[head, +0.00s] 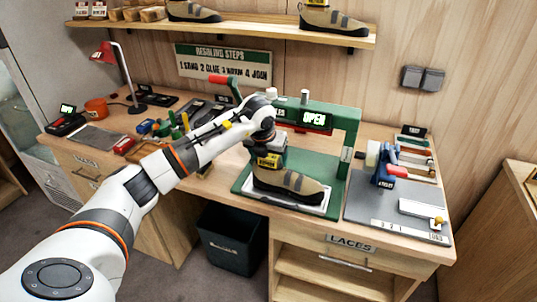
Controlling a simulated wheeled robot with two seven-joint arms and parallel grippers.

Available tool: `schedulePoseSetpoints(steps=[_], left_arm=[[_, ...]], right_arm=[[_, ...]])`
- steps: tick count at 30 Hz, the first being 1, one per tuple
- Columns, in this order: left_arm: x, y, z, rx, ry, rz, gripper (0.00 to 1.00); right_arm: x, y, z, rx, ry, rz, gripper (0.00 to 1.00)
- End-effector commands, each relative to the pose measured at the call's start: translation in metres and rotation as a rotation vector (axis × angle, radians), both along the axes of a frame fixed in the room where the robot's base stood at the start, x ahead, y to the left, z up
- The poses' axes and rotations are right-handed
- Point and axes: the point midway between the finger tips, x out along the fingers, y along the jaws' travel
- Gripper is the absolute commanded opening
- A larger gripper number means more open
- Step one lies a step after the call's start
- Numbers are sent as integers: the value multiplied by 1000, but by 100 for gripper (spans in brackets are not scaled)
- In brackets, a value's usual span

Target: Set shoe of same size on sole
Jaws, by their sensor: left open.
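A tan shoe (290,188) with dark straps and a yellow tag (269,160) stands upright inside a green press (348,140), whose display reads OPEN. The shoe rests over a pale, dark-edged plate (318,206) on the press base. I cannot make out a separate sole under it, and the tag's size is too small to read. My left gripper (271,148) is open, directly above the shoe's left part, close to the tag. Its fingertips are partly hidden, and I cannot tell whether they touch the shoe. My right gripper is not in view.
Two similar shoes (192,11) (333,20) stand on the upper shelf. A blue tool with a red handle (388,165) stands on a grey mat (365,208) right of the press. Several tools crowd the bench left of it. A dark bin (230,240) stands below.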

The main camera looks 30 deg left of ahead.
Motion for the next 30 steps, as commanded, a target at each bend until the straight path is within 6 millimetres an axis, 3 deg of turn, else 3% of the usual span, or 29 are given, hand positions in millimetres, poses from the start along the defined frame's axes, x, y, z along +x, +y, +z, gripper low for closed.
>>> schedulePoseSetpoints(steps=[5,21,30], left_arm=[[-3,-1,8,0,-2,0,82],[-40,-10,101,-1,-5,0,82],[-45,-11,112,0,-2,0,82]], right_arm=[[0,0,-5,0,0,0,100],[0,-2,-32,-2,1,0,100],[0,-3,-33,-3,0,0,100]])
